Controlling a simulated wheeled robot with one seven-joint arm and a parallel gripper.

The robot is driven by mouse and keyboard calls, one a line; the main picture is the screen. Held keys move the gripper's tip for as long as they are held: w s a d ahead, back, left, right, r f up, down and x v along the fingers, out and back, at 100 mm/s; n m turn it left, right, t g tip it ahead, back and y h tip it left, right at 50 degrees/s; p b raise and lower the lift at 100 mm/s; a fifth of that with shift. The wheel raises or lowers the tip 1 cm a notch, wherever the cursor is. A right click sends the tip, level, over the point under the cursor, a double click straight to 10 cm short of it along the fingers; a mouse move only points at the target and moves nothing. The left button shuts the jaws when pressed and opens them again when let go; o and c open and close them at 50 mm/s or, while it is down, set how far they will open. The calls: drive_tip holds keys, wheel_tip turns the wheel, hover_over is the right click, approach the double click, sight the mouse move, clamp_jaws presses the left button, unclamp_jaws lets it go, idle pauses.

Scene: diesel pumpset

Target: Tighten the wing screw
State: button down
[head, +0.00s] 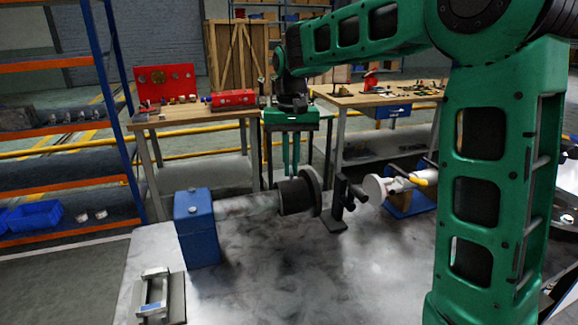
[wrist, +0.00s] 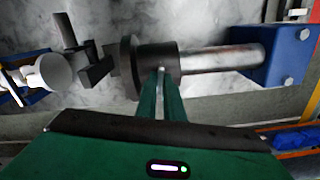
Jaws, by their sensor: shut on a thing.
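My gripper (head: 291,170) reaches straight down from above onto the black flanged hub (head: 296,197) on the grey shaft. In the wrist view, its two green fingers (wrist: 162,76) are close together at the top of the hub's collar (wrist: 158,62). A small pale piece, which looks like the wing screw (wrist: 161,69), shows between the fingertips. The gripper is shut on it. The fingers hide most of the screw, so its wings and how deep it sits cannot be seen.
A blue bearing block (head: 197,228) carries the shaft at the left. A black stand (head: 334,217) is close right of the hub, with a pale round part (head: 374,188) beyond it. A metal-handled piece (head: 154,294) lies at the front left. The front middle of the bench is clear.

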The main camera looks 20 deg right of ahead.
drive_tip(key=m, duration=0.6)
drive_tip(key=shift+w+r, duration=0.15)
drive_tip(key=shift+m, duration=0.4)
drive_tip(key=c, duration=1.9)
unclamp_jaws()
drive_tip(key=shift+o, duration=0.2)
wheel_tip(320, 180, up, 11)
drive_tip(key=shift+f, duration=0.2)
